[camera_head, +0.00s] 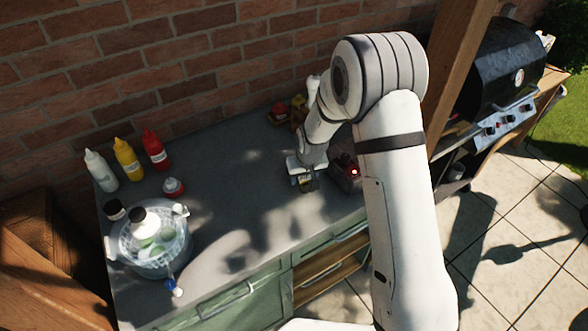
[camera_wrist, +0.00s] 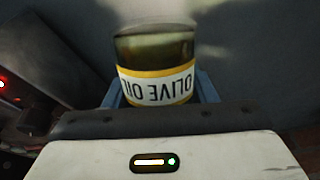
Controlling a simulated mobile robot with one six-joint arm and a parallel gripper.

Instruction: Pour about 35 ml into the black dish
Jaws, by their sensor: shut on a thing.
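My gripper (camera_head: 304,178) is shut on an olive oil container, low over the grey worktop near its right end. In the wrist view the olive oil container (camera_wrist: 155,60) stands out between the blue fingers of my gripper (camera_wrist: 160,92). It has dark greenish-brown contents and a white label with yellow bands, whose "OLIVE OIL" lettering appears upside down. I cannot tell its tilt or whether it touches the worktop. No liquid stream shows. I cannot make out the black dish in either view; my arm hides part of the worktop.
A dark red device (camera_head: 346,174) with a lit red light stands just right of my gripper. Small red and yellow items (camera_head: 280,112) lie behind it. The middle worktop is clear.

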